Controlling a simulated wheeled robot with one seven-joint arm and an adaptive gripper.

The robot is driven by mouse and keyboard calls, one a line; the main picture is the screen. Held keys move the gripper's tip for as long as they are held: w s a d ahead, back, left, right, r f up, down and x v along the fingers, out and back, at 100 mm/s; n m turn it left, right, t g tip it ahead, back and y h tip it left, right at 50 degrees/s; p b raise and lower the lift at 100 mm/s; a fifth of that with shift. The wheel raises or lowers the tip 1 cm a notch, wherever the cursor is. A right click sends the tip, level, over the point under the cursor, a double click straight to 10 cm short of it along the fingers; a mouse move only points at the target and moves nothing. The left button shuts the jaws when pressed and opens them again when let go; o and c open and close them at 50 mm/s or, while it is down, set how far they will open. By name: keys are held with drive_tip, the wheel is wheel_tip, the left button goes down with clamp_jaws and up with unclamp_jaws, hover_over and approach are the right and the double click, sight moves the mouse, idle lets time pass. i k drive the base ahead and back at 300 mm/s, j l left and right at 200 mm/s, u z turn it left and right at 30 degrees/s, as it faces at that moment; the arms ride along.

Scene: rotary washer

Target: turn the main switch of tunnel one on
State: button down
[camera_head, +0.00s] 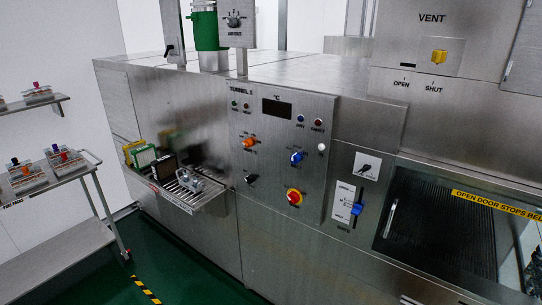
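A steel control panel headed TUNNEL 1 (270,170) is on the front of the washer, in the middle of the head view. The panel also has an orange knob (249,142), a blue knob (296,158), a black knob (251,178) and a dark display (277,108). My gripper is not in view.
A cart (60,245) stands at left. Green floor (190,270) is clear in front.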

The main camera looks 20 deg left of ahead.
sight(293, 198)
drive_tip(key=i+j+u, duration=0.15)
drive_tip(key=u, duration=0.3)
drive_tip(key=i+j+u, duration=0.2)
drive_tip(key=j+u, duration=0.25)
drive_tip(key=i+u, duration=0.15)
drive_tip(key=u, duration=0.3)
